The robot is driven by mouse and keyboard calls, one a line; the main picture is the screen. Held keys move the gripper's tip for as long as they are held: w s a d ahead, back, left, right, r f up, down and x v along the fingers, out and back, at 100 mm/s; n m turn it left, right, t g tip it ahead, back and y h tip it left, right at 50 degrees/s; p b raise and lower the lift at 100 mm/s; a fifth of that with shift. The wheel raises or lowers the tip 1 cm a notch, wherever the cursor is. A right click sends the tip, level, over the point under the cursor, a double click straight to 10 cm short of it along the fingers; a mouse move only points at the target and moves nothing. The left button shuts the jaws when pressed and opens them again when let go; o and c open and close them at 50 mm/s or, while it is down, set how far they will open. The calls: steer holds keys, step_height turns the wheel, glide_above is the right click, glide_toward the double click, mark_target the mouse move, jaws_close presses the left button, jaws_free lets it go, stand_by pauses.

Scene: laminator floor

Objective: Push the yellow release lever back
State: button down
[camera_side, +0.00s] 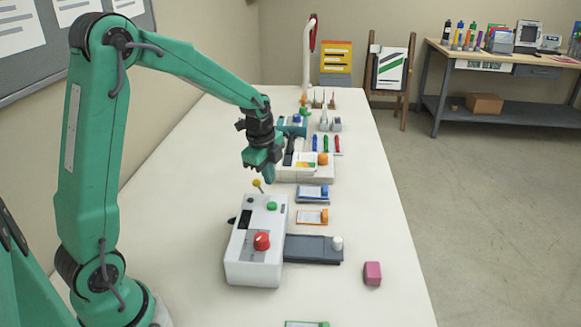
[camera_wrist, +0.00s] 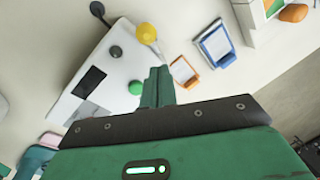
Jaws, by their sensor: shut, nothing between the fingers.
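The yellow release lever (camera_side: 257,184) is a thin stalk with a yellow ball, standing up from the far end of the white machine (camera_side: 257,268). In the wrist view the yellow ball (camera_wrist: 147,33) is at the top, near the edge of the white machine (camera_wrist: 70,104). My gripper (camera_side: 269,178) is shut and empty, pointing down just beyond and slightly right of the lever in the side view. In the wrist view my closed fingers (camera_wrist: 157,72) are below the ball, with a visible gap between. I cannot tell the exact height of the fingertips against the ball.
The machine top carries a green button (camera_side: 272,206) and a red knob (camera_side: 262,240). A blue-framed card (camera_side: 312,193), an orange-framed card (camera_side: 312,217) and a dark tray (camera_side: 313,250) lie to the right. A pink block (camera_side: 372,273) sits farther right. The table's right side is mostly clear.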

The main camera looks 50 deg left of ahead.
steer(key=shift+s+d+r, duration=0.1)
steer(key=shift+d+r, duration=0.95)
steer(key=shift+r, duration=0.2)
steer(key=s+a+r, duration=0.4)
steer(key=s+r, duration=0.1)
steer(key=r, duration=0.2)
steer(key=shift+s, duration=0.2)
steer(key=shift+d, duration=0.15)
steer(key=s+d+r+n+t, duration=0.3)
steer(key=s+d+n, duration=0.9)
steer(key=s+n, duration=0.2)
steer(key=shift+s+n+t, duration=0.3)
steer(key=shift+s+n, duration=0.1)
steer(key=shift+s, duration=0.4)
